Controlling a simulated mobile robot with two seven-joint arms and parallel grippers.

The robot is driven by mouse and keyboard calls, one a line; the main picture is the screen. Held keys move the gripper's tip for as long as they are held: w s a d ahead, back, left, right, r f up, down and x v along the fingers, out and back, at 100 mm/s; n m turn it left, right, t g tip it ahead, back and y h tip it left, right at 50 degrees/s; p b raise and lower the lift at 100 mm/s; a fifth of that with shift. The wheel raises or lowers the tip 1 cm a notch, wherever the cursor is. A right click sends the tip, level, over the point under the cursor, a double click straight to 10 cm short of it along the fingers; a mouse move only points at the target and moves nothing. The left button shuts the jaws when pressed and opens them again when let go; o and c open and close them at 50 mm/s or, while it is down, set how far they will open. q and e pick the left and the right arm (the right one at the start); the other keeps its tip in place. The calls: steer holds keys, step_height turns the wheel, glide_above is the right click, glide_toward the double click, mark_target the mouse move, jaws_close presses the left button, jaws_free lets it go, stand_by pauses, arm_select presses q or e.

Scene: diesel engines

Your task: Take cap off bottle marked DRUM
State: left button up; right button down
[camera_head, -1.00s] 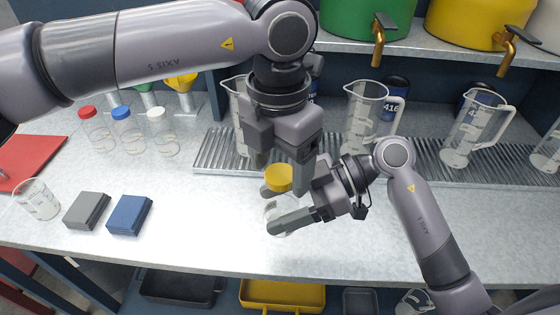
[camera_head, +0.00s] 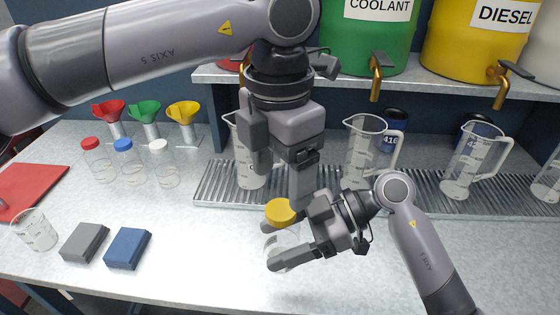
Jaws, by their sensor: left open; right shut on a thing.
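A clear bottle (camera_head: 287,240) with a yellow cap (camera_head: 280,212) stands near the middle of the bench, partly hidden by my grippers. The cap appears to sit on the bottle. No DRUM marking is readable on it. My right gripper (camera_head: 270,247) comes in from the right and is shut on the bottle's body below the cap. My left gripper (camera_head: 280,180) points down from above and is open. Its fingers are above and around the cap's upper edge. I cannot tell whether either finger touches the cap.
Bottles with red (camera_head: 90,143), blue (camera_head: 123,144) and white (camera_head: 158,146) caps stand at left, before several funnels. Grey (camera_head: 85,241) and blue (camera_head: 128,248) blocks and a beaker (camera_head: 36,231) are front left. Jugs (camera_head: 365,155) stand on the grating behind. The front bench is largely clear.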

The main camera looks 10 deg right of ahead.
mark_target(281, 209)
arm_select(q)
steer(key=m, duration=0.1)
steer(key=r+m, duration=0.1)
steer(key=m, duration=0.2)
steer(key=shift+r+m, duration=0.25)
steer(key=shift+m, duration=0.05)
steer(key=m, duration=0.1)
steer(key=r+m, duration=0.1)
steer(key=m, duration=0.1)
steer(key=shift+m, duration=0.3)
steer(key=shift+f, duration=3.95)
steer(key=c, duration=1.1)
steer(key=shift+c, duration=0.2)
steer(key=shift+r, duration=0.2)
steer(key=shift+r, duration=0.95)
